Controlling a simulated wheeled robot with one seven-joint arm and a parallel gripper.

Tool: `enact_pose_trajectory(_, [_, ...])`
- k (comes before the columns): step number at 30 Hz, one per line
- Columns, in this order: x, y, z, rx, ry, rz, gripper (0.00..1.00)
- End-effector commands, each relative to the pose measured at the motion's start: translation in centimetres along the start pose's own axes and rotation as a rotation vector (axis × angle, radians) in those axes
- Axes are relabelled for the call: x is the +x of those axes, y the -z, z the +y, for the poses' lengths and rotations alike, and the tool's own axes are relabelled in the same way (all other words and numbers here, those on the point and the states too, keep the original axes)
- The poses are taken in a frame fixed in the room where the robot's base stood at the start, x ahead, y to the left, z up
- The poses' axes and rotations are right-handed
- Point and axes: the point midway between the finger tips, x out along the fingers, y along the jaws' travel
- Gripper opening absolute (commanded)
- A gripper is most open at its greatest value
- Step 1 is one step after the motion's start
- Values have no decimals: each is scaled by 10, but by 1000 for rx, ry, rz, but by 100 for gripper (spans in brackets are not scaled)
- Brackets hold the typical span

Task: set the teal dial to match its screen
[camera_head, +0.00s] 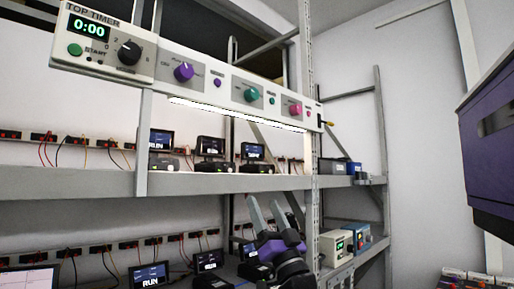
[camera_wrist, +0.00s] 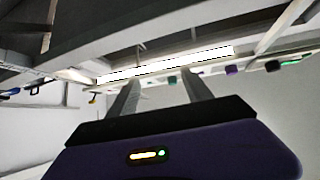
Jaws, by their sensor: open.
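The teal dial (camera_head: 251,94) is on the white control strip (camera_head: 215,82) along the top of the rack, between the purple dial (camera_head: 183,72) and the pink dial (camera_head: 295,110). Its pointer and labels are too small to read. Below it on the upper shelf is a dark screen (camera_head: 252,151) with white text that I cannot read surely. My gripper (camera_head: 264,205) is open and empty, fingers pointing up, below the strip and apart from the dial. In the wrist view my gripper (camera_wrist: 160,85) points toward the lit strip; the teal dial is not clearly distinguishable there.
A top timer (camera_head: 106,45) reading 0:00 is at the strip's left end. A lit lamp bar (camera_head: 235,114) runs under the strip. The upper shelf (camera_head: 90,181) holds several screens and wired sockets. A rack post (camera_head: 306,60) stands near my gripper. A purple box (camera_head: 488,135) is at right.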

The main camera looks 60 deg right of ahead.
Motion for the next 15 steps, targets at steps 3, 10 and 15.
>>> enact_pose_trajectory(3, [42,39,10,-22,36,24,58])
enact_pose_trajectory(10, [110,112,16,-62,103,23,58])
enact_pose_trajectory(15, [153,164,9,-97,147,-11,58])
